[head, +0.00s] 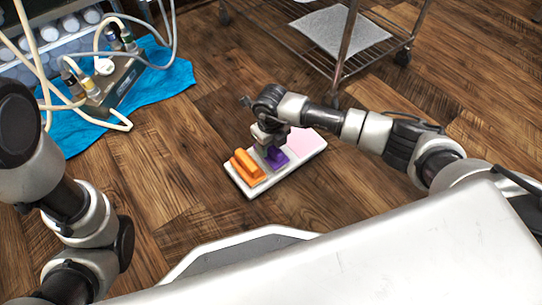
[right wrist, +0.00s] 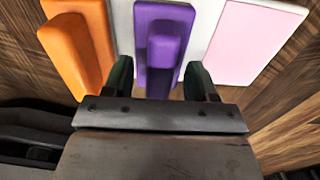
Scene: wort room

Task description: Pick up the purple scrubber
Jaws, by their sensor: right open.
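The purple scrubber (head: 277,159) is a flat block with a raised grip, lying on a white tray (head: 293,167) on the floor. My right gripper (head: 269,145) points down just over it and partly hides it in the head view. In the right wrist view the purple scrubber (right wrist: 163,42) lies between the two dark fingers of my open right gripper (right wrist: 161,82), one on each side. I cannot tell whether the fingers touch it. My left arm shows at the left of the head view, but its gripper is out of view.
An orange scrubber (head: 248,167) lies left of the purple one and a pink pad (head: 306,141) right of it, both close. A wire cart (head: 340,68) stands behind. A blue cloth (head: 160,78) with a hosed device (head: 108,85) is at back left.

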